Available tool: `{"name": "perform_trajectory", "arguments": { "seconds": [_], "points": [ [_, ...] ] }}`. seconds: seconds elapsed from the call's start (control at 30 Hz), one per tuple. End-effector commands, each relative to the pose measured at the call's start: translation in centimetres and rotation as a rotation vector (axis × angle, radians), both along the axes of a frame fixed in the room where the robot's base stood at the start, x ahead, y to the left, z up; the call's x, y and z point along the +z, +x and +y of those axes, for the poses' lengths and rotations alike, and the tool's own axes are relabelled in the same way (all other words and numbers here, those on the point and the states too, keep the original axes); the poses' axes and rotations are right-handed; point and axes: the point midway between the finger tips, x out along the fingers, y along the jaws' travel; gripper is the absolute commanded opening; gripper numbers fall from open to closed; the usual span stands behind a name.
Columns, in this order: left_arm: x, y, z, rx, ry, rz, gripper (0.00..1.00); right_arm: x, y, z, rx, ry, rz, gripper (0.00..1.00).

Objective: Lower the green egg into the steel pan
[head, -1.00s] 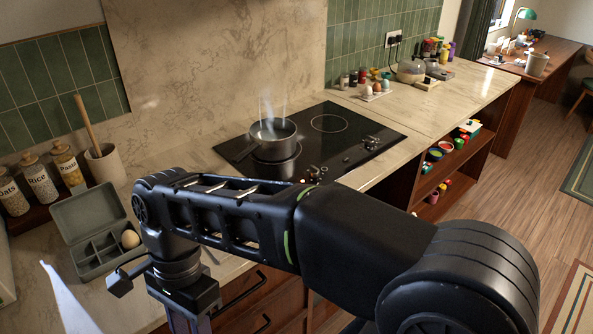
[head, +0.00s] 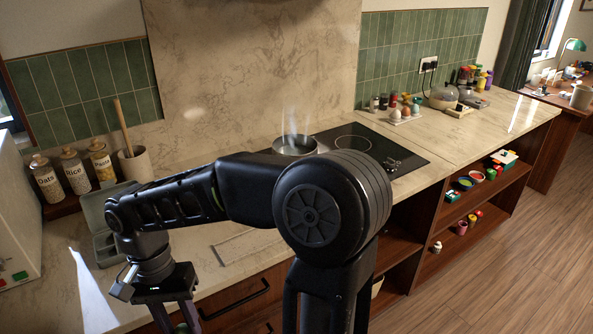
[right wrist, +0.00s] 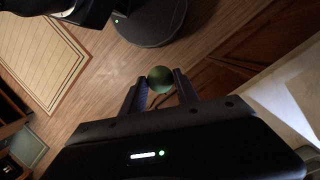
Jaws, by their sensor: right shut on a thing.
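The green egg (right wrist: 161,79) is between the fingertips of my right gripper (right wrist: 157,82), which is shut on it, in the right wrist view. In the head view this gripper hangs at the lower left, in front of the counter's front edge, mostly cut off by the frame. The steel pan (head: 293,148) stands on the black hob, steaming. Its lower part and handle are hidden behind my right arm. The gripper is well to the left of the pan and nearer to me. My left gripper is not in view.
A grey-green egg box (head: 103,215) stands open on the counter, partly hidden by my right arm. Labelled jars (head: 75,170) and a utensil crock (head: 135,165) stand behind it.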

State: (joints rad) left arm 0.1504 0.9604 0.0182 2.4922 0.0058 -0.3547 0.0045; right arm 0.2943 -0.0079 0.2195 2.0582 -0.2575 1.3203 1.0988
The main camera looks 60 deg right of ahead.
Motion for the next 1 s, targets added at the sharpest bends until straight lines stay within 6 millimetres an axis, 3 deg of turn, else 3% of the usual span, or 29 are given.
{"name": "perform_trajectory", "arguments": {
  "seconds": [0.2, 0.4, 0.6, 0.87, 1.0],
  "points": [
    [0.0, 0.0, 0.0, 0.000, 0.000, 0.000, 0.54, -5.2, 6.4, 2.5, 0.385, 0.011, 0.013, 0.23],
    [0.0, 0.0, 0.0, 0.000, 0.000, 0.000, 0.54, -9.5, 10.0, 5.0, 0.647, 0.021, 0.021, 0.23],
    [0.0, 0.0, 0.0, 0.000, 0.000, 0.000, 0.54, -11.3, 11.3, 6.2, 0.752, 0.025, 0.025, 0.23],
    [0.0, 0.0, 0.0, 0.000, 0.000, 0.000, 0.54, -11.5, 11.4, 6.2, 0.758, 0.025, 0.025, 0.23],
    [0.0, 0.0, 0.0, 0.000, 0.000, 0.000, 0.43, -11.5, 11.3, 6.2, 0.756, 0.025, 0.025, 0.23]
  ]
}}
